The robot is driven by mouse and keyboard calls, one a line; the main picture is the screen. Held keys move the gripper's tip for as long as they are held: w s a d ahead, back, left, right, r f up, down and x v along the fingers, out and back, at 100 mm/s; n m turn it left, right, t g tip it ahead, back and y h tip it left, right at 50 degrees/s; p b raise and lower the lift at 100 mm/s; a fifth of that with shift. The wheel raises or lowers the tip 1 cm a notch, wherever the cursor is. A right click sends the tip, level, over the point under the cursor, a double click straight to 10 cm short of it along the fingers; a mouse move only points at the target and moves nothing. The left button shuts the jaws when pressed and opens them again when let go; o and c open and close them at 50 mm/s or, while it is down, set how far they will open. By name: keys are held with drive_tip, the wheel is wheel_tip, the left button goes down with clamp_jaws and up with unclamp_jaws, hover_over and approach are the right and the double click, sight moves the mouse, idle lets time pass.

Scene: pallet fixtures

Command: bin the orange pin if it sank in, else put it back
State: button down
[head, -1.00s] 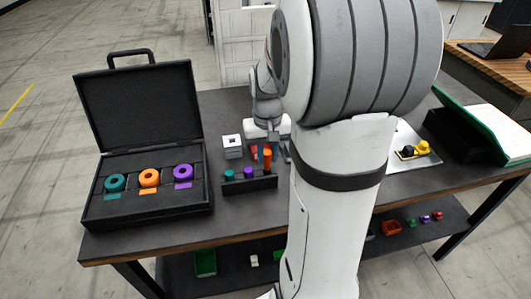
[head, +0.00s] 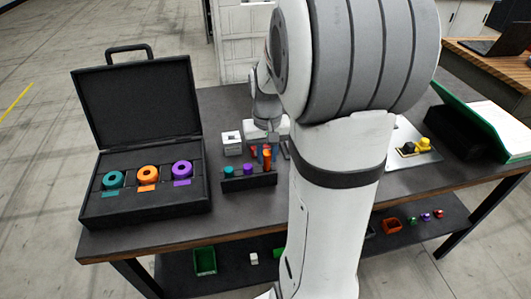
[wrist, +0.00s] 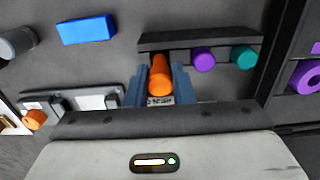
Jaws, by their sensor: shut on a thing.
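The orange pin (wrist: 160,78) is between the fingers of my gripper (wrist: 158,88), which is shut on it, in the wrist view. The pin is at one end of the dark rack (wrist: 160,42), beside the purple pin (wrist: 203,60) and the teal pin (wrist: 244,57). In the head view the orange pin (head: 267,158) is at the right end of the rack (head: 248,182) and rises above the purple pin (head: 247,169) and teal pin (head: 229,171). Its lower end is hidden, so I cannot tell whether it is seated. My arm covers part of the bench.
An open black case (head: 88,211) with teal, orange and purple rings stands at the left. A white block with a hole (head: 232,143) is behind the rack. A white plate (head: 402,133) with black and yellow pieces is at the right. A green bin (head: 204,261) is on the lower shelf.

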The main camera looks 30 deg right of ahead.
drive_tip(key=shift+f+b, duration=0.3)
drive_tip(key=shift+f, duration=0.2)
drive_tip(key=c, duration=1.2)
unclamp_jaws()
drive_tip(key=shift+o, duration=0.6)
drive_tip(key=o, duration=0.3)
drive_tip(key=shift+s, duration=0.1)
drive_tip(key=shift+o, duration=0.2)
drive_tip(key=shift+r, duration=0.1)
wheel_tip(320, 180, up, 9)
drive_tip(key=p, duration=0.7)
